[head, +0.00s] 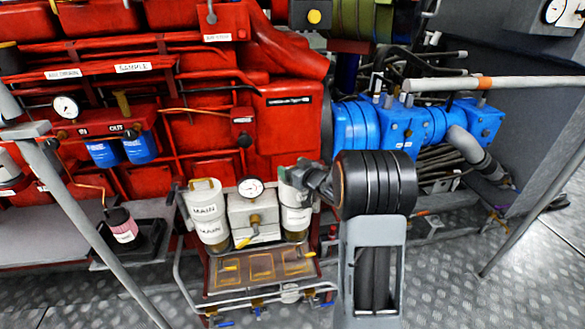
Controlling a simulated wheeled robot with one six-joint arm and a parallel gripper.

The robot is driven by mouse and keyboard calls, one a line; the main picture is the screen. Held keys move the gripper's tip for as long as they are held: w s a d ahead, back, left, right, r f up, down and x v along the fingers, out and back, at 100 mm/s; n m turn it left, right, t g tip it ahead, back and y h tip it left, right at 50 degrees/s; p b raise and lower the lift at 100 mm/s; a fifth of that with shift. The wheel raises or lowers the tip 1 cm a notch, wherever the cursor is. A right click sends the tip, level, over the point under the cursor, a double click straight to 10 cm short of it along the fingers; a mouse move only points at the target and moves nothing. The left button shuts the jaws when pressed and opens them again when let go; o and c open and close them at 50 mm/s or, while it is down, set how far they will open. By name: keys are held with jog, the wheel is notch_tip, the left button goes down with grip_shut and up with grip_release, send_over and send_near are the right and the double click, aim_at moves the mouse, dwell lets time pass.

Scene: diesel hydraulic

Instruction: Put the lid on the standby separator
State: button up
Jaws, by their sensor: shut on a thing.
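Two pale canisters stand at the front of the red engine, one on each side of a pressure gauge. The left canister (211,230) reads MAIN and has a pale lid (205,192) on it, also marked MAIN. The right canister (295,219) has a label too small to read and stands upright. My gripper (305,174) is directly above the right canister and is shut on a small pale lid (290,190). My wrist and the fingers partly hide the lid, so I cannot tell whether it touches the canister's rim.
A gauge (250,189) on a pale block stands between the canisters. A brown drip tray (262,270) with a pipe rail is below. A grey handrail (80,220) crosses the left, another (530,210) the right. A pink-labelled pot (122,226) stands left.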

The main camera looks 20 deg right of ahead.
jog(key=shift+f, duration=0.35)
jog(key=o, duration=1.1)
jog(key=shift+f, duration=0.1)
